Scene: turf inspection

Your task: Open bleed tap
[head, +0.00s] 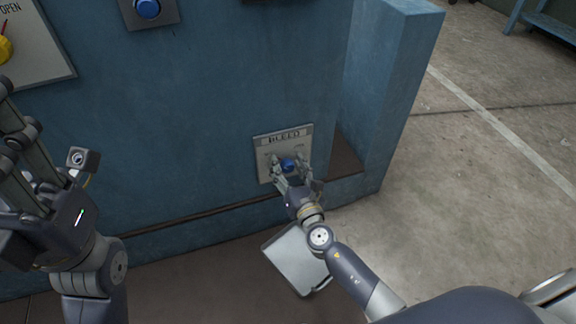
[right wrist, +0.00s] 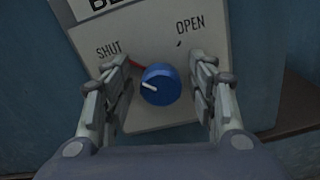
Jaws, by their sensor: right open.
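The bleed tap is a round blue knob (head: 288,165) on a pale plate (head: 266,152) labelled BLEED, low on the blue wall. In the right wrist view the knob (right wrist: 160,85) has a white pointer line aimed left, on the SHUT side. The plate (right wrist: 150,30) has SHUT at left and OPEN at upper right. My right gripper (head: 292,176) is at the plate. In the right wrist view its open fingers (right wrist: 162,90) stand on either side of the knob, with gaps to it. My left gripper (head: 35,165) is raised at the left, with its fingers apart and nothing seen between them.
A blue push button (head: 147,8) and a panel with a yellow knob (head: 4,50) are higher on the wall. A blue pillar (head: 395,90) juts out right of the plate. A grey tray-like object (head: 297,262) lies below.

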